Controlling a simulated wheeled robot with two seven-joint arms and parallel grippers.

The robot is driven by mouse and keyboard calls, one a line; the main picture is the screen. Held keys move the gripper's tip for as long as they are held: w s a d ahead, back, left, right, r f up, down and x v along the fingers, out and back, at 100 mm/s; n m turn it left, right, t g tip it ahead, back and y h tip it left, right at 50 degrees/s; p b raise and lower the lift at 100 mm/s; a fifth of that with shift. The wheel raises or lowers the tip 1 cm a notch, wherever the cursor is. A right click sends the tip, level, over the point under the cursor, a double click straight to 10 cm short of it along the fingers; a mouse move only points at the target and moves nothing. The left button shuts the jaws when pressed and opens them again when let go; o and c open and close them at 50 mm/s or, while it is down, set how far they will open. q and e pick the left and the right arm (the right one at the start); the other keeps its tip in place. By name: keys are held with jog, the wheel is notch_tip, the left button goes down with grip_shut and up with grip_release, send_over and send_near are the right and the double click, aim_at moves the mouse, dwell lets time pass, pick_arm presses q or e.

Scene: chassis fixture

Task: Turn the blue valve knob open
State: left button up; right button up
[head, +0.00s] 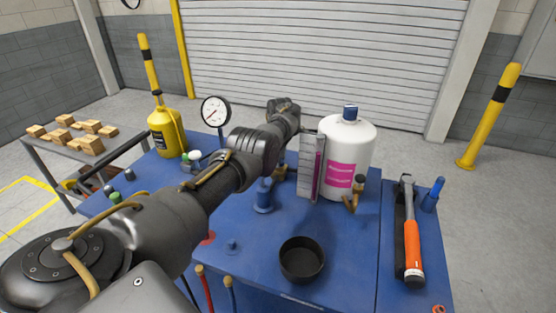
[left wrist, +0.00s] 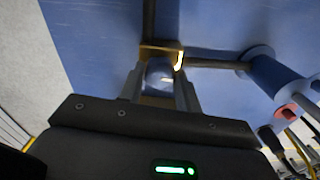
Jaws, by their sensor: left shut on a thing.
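In the left wrist view, my left gripper (left wrist: 160,82) has its two fingers closed on the blue valve knob (left wrist: 159,74), which shows as a small bluish round piece between them. A brass-coloured fitting (left wrist: 161,48) lies just past the fingertips, with dark pipes running from it. In the head view my left arm crosses from the lower left. Its wrist is beyond the blue flanged post (head: 264,195), and the fingers and the knob are hidden there. How far the knob is turned cannot be told. My right gripper is not in view.
A white bottle (head: 348,145) with a pink label stands close right of my wrist, beside a clear gauge panel (head: 311,165). A dial gauge (head: 215,111) stands left. A black cup (head: 302,260) is in front, an orange-handled hammer (head: 411,235) at right.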

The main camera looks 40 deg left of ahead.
pick_arm(q)
jog(key=shift+s+f+n, duration=0.25)
jog(key=shift+f+n, duration=0.1)
jog(key=shift+n, duration=0.35)
jog(key=o, duration=0.7)
jog(key=shift+c, duration=0.2)
jog(key=o, duration=0.3)
jog(key=shift+s+a+r, duration=0.1)
jog(key=shift+a+r, duration=0.05)
jog(key=shift+r, duration=0.1)
jog(key=shift+w+r, duration=0.1)
jog(key=shift+w, duration=0.1)
notch_tip(320, 180, up, 10)
jog(key=b, duration=0.1)
jog(key=shift+r, duration=0.25)
